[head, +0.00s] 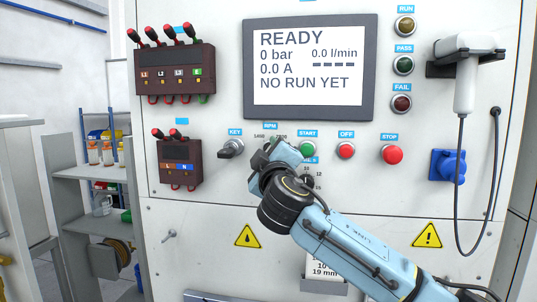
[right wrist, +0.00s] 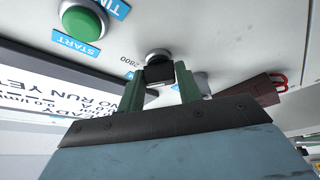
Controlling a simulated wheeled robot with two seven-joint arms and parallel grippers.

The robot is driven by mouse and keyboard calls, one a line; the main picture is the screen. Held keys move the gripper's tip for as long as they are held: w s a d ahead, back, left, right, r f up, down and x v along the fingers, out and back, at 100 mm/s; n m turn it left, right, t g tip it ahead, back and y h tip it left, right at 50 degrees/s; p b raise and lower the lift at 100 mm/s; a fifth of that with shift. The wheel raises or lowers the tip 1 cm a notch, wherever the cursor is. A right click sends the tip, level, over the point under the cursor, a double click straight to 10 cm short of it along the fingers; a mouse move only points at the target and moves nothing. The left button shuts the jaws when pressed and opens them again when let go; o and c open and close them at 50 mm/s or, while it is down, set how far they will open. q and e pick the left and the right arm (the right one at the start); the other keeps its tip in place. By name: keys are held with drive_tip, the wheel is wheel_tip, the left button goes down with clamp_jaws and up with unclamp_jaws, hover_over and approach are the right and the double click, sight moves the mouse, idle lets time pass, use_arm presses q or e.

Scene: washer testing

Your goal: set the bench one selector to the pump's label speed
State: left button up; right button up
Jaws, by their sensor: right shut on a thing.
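The RPM selector sits on the panel under its blue RPM label (head: 270,126), with 1450 at its left and 2800 at its right. My right gripper (head: 271,147) covers most of it in the head view. In the right wrist view, the right gripper's green fingers (right wrist: 160,85) are shut on the black selector knob (right wrist: 158,71), below its silver collar (right wrist: 157,55). The 2800 mark shows beside it. The gripper hides which mark the knob points to. I cannot make out the pump or its label. My left gripper is not in view.
The green START button (head: 307,148) is close right of the selector, then the red OFF (head: 346,150) and STOP (head: 391,154) buttons. The key switch (head: 231,148) is at its left. The display (head: 311,68) above reads READY. Another dial below is partly hidden by my arm.

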drive_tip(key=n+g, duration=0.1)
drive_tip(key=n, duration=0.4)
drive_tip(key=n+g, duration=0.2)
drive_tip(key=n, duration=0.3)
drive_tip(key=n+g+h, duration=0.1)
drive_tip(key=n+g, duration=0.1)
drive_tip(key=n, duration=0.2)
drive_tip(key=shift+r+n, duration=0.4)
drive_tip(key=shift+g, duration=0.3)
drive_tip(key=o, duration=1)
